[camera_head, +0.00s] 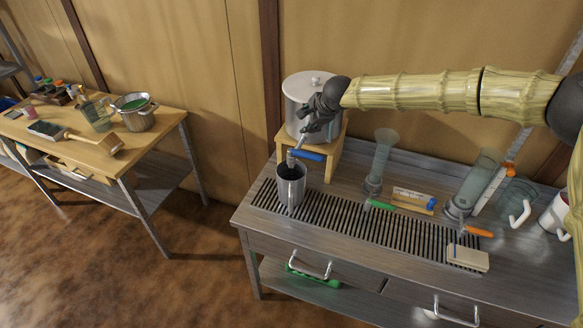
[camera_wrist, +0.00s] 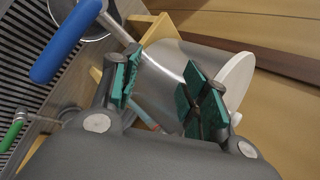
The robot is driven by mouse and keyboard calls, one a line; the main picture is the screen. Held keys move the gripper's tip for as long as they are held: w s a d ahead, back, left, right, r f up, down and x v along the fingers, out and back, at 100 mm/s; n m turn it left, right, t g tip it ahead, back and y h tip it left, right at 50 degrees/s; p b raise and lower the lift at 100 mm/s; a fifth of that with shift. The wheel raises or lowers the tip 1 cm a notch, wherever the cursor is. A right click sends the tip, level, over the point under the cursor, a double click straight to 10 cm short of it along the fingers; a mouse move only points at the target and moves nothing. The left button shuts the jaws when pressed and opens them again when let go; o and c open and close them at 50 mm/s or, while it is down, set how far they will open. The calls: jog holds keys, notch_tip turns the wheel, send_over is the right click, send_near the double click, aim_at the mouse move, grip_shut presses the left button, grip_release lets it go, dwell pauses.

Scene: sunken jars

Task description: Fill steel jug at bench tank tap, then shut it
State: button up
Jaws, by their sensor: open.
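The steel tank (camera_head: 298,92) stands on a wooden stand (camera_head: 333,150) at the back left of the bench. Its tap has a blue lever (camera_head: 309,155), which sticks out to the right in the head view. The steel jug (camera_head: 291,187) stands upright under the tap on the slatted drain. My gripper (camera_head: 314,124) is at the tank's front, just above the tap. In the wrist view my gripper (camera_wrist: 161,80) is open and empty, with the tank wall behind its teal pads. The blue lever (camera_wrist: 66,40) lies outside the jaws, to the left. I cannot make out any water.
Glass cylinders (camera_head: 381,155) (camera_head: 475,178), a green-handled tool (camera_head: 380,204), an orange-handled tool (camera_head: 478,232), a pale block (camera_head: 468,257) and a white mug (camera_head: 553,214) are to the right. A wooden table (camera_head: 82,152) with pots stands far left. The drain right of the jug is mostly clear.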

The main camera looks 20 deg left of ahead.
aim_at(305, 155)
jog(key=s+d+m+g, duration=0.1)
jog(key=d+m, duration=0.1)
jog(key=s+d+f+m+g+h+p, duration=0.1)
jog(key=s+d+m+g, duration=0.2)
jog(key=s+d, duration=0.1)
jog(key=shift+s+d+f+m+g+h+p, duration=0.2)
jog(key=shift+m+g+h+p, duration=0.1)
jog(key=shift+m, duration=0.1)
jog(key=shift+s+d+m+g, duration=0.2)
jog(key=shift+s+m+g, duration=0.1)
jog(key=shift+s+g, duration=0.15)
jog(key=shift+x, duration=3.7)
grip_shut()
